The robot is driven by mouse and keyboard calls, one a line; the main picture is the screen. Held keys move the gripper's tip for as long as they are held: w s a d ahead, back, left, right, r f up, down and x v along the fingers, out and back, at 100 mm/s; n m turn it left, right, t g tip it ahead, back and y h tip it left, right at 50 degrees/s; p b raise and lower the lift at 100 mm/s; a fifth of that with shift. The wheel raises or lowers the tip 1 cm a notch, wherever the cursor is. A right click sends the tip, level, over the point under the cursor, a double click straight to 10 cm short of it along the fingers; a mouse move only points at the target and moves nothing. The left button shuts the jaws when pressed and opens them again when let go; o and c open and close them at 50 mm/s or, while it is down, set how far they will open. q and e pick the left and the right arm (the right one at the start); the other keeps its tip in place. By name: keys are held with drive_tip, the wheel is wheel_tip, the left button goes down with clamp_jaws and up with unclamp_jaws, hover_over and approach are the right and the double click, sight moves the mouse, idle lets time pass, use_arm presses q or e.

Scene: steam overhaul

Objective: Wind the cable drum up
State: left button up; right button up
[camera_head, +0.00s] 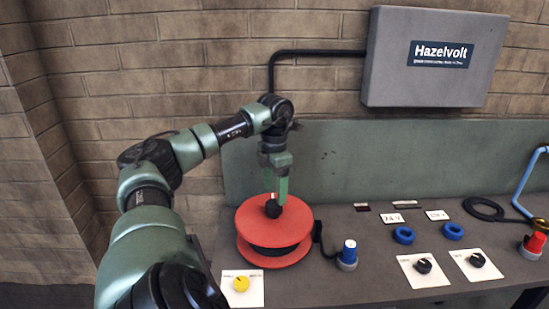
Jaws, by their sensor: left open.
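The red cable drum (255,222) lies flat at the left end of the grey bench, with dark cable between its two flanges. A black knob (272,209) stands up from the drum's top face. My left gripper (277,200) points down over the drum, open, with its fingers at the black knob. Whether the fingers touch the knob I cannot tell. A black cable runs from the drum's right side to a blue-topped plug (348,252) standing on the bench. My right gripper is not in view.
A yellow knob on a white plate (252,299) sits in front of the drum. To the right are blue rings (404,235), black knobs on white plates (423,266) and a red plug (535,243). A grey Hazelvolt box (433,85) hangs on the brick wall.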

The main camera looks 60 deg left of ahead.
use_arm(q)
drive_tip(key=shift+r, duration=1.6)
